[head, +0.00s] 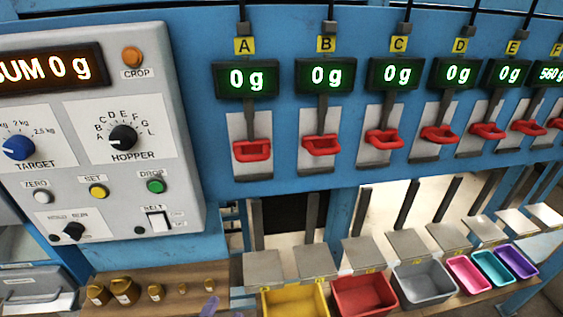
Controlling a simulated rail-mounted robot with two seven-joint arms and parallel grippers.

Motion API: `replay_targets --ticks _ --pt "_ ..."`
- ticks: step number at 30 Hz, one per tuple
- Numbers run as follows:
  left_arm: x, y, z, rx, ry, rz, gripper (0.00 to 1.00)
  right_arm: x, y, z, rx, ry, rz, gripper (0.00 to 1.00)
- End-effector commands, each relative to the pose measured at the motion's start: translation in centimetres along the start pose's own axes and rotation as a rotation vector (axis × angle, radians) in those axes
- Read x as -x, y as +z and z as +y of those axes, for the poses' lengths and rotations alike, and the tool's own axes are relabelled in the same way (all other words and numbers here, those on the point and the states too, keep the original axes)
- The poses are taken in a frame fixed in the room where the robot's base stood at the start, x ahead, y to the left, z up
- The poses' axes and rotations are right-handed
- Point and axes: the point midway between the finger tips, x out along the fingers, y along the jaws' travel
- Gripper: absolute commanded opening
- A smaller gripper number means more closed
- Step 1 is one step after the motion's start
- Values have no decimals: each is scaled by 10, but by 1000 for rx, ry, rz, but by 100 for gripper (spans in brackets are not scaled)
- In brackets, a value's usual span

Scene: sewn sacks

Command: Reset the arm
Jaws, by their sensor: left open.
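Only a small lilac-grey tip (209,306) shows at the bottom edge of the head view, in front of the wooden shelf. It seems to be the end of my left gripper, which is open; the rest of it is out of frame. I see nothing held at the tip. My right gripper and both arms are out of view.
A grey control panel (185,110) with knobs and buttons stands at left. Red handles (252,150) hang under displays on the blue wall. Several brass weights (124,290) stand on the shelf. Coloured bins, including a yellow bin (295,300), line the lower right.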

Motion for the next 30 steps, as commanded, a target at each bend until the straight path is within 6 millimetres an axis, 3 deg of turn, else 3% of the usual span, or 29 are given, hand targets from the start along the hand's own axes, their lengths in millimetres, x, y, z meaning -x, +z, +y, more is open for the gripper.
replay_targets --ticks 4,9,14,19,21,30 --pt "70 52 12 291 27 -421 72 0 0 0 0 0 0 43" --pt "161 86 38 523 163 -824 72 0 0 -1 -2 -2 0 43" --pt "235 89 58 658 314 -1080 72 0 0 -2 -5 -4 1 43" --pt "304 75 69 758 483 -1280 72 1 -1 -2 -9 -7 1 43" --pt "295 59 48 747 470 -1262 72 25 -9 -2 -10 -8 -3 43" --pt "291 9 -10 745 468 -1261 72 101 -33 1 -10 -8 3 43"
